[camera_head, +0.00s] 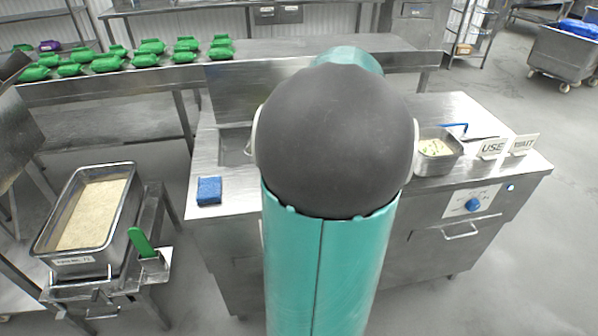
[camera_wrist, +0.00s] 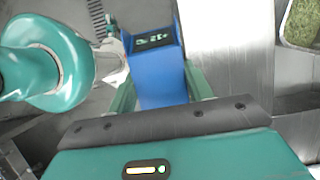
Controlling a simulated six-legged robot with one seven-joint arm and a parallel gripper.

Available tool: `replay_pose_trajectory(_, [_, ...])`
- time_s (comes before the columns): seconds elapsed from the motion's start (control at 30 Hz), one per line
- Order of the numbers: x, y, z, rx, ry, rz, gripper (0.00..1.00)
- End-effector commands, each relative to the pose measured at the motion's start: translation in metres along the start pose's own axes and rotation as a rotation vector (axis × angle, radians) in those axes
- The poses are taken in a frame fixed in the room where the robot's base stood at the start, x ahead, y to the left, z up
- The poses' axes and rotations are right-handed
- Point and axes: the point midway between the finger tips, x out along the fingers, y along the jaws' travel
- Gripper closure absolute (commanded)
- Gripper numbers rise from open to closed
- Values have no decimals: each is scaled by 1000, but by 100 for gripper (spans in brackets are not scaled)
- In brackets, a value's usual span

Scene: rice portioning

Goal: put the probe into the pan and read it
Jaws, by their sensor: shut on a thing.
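The probe (camera_wrist: 155,72) is a blue block with a dark display, in the middle of the wrist view. My gripper (camera_wrist: 158,88) is shut on it, with a green finger on each side. The display shows small green characters, too unclear to read. The probe's tip is hidden. A small steel pan (camera_head: 459,160) with pale, green-flecked food stands on the right of the counter. A pan edge (camera_wrist: 281,40) with greenish food shows at the top right of the wrist view, apart from the probe. In the head view my arm hides my gripper and the probe.
USE (camera_head: 492,148) and WAIT (camera_head: 524,144) signs stand right of the small pan. A blue sponge (camera_head: 209,190) lies on the counter's left. A large rice pan (camera_head: 128,205) stands at left beside a green-handled tool (camera_head: 141,243). Green packets (camera_head: 108,64) line the back table.

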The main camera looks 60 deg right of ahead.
Motion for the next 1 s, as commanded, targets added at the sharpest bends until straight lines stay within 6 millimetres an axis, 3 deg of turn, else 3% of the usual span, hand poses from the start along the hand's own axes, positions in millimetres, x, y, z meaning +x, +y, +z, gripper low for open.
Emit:
replay_pose_trajectory(0.5, [-42,-1,17,0,2,-2,72])
replay_pose_trajectory(1.0, [-42,-7,20,2,-10,-1,72])
